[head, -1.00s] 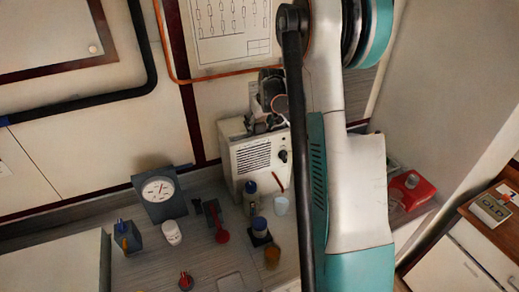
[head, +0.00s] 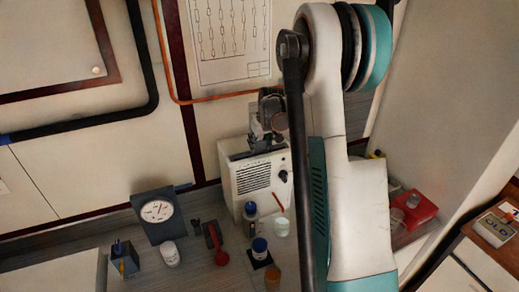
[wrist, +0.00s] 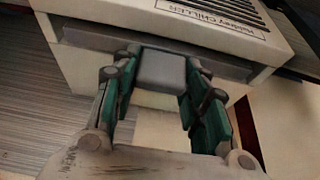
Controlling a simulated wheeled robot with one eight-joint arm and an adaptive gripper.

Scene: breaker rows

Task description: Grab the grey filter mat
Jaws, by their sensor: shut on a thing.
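The grey filter mat (wrist: 162,72) shows in the wrist view as a grey block between my fingertips, with a long grey strip running behind it along the white chiller's edge. My gripper (wrist: 162,68) is shut on the grey block, one teal-padded finger on each side. In the head view my gripper (head: 264,136) is at the top of the white chiller (head: 262,182), near its back. The mat is hard to make out there, and I cannot tell how much of it sits inside the chiller.
Bottles and a cup (head: 281,227) stand in front of the chiller. A red box (head: 412,212) is to the right, beyond my arm.

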